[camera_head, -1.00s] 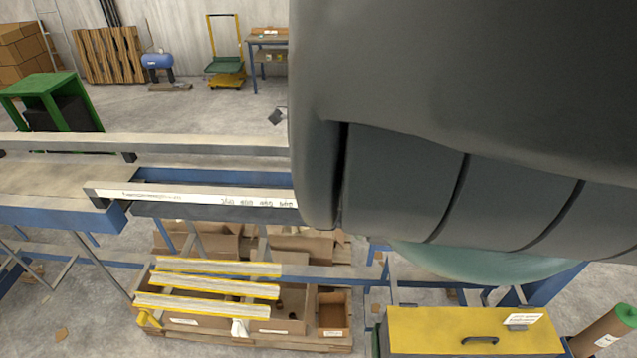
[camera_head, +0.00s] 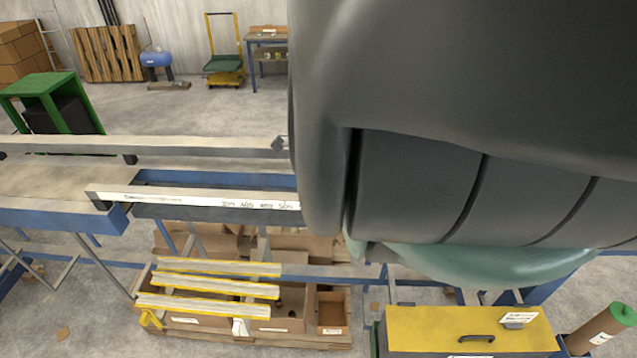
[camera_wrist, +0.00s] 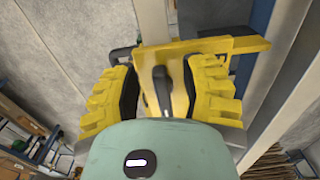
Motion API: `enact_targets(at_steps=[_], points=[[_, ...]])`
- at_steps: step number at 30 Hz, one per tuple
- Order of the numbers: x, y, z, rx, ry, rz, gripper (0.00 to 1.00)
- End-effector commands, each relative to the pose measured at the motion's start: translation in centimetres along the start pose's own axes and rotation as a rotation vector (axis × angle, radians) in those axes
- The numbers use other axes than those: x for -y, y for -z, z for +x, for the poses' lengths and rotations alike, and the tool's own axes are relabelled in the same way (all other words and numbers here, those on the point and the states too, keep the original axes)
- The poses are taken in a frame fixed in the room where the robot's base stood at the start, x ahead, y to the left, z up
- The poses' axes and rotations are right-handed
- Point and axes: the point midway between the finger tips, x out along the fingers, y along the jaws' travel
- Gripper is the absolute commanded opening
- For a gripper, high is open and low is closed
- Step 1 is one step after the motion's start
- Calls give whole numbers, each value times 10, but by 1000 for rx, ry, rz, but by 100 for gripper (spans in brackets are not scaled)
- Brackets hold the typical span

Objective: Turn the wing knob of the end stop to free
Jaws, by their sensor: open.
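The yellow end stop (camera_wrist: 222,45) shows in the wrist view as a flat plate and bracket across a pale metal rail. A dark, narrow wing knob (camera_wrist: 162,88) stands on it, pointing along the picture's vertical. My gripper (camera_wrist: 160,78) is open, with one yellow, ribbed finger on each side of the knob. The knob lies between the fingers; I cannot tell whether either one touches it. In the head view my arm hides the end stop, the knob and my fingers.
In the head view, a rail with a printed scale (camera_head: 210,202) runs beside a blue-framed bench. A long metal bar (camera_head: 70,145) runs behind it. Below stand a pallet of cardboard boxes with yellow-edged strips (camera_head: 210,285) and a yellow-lidded box (camera_head: 440,330).

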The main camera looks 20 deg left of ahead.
Motion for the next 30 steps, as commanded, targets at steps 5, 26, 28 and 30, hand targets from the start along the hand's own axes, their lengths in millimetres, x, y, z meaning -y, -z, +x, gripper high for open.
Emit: enact_targets(at_steps=[5,26,28,30], points=[[-1,1,2,-2,-1,0,44],[0,1,1,-1,-1,0,0],[0,1,1,-1,-1,0,0],[0,1,1,-1,-1,0,0]])
